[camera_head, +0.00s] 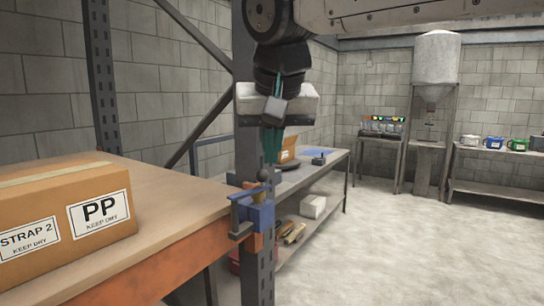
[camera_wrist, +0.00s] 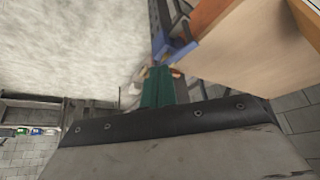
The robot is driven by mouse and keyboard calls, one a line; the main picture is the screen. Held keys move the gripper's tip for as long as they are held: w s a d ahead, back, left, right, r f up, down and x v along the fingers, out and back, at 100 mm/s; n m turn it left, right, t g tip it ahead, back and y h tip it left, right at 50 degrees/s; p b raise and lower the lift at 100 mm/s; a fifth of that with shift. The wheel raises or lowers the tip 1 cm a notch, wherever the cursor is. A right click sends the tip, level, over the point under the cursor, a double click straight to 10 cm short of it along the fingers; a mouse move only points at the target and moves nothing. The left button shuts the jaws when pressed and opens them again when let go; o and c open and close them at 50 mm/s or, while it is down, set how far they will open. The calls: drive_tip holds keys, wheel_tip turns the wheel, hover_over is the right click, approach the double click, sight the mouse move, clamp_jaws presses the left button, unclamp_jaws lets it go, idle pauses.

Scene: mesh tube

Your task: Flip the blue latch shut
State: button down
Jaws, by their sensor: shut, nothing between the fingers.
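The blue latch (camera_head: 258,214) is on the grey upright post at the corner of the wooden table, with a dark ball-ended lever at its top and a blue bar reaching left. It also shows in the wrist view (camera_wrist: 178,48), just beyond the fingertips. My gripper (camera_head: 270,158) has teal fingers pointing down, shut and empty, a little above the latch in the head view. In the wrist view the fingers (camera_wrist: 158,72) point at the latch's lower side. I cannot tell whether they touch it.
A cardboard box (camera_head: 65,222) sits on the wooden table (camera_head: 172,196) at left. The grey post (camera_head: 263,275) rises beside the latch. A low bench (camera_head: 325,167) with items stands behind. The floor (camera_head: 400,245) at right is clear.

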sight(265, 174)
drive_tip(key=w+f, duration=0.6)
drive_tip(key=f, duration=0.1)
drive_tip(key=shift+w+a, duration=0.25)
drive_tip(key=shift+a, duration=0.05)
drive_tip(key=shift+w+r, duration=0.1)
drive_tip(key=shift+w, duration=0.45)
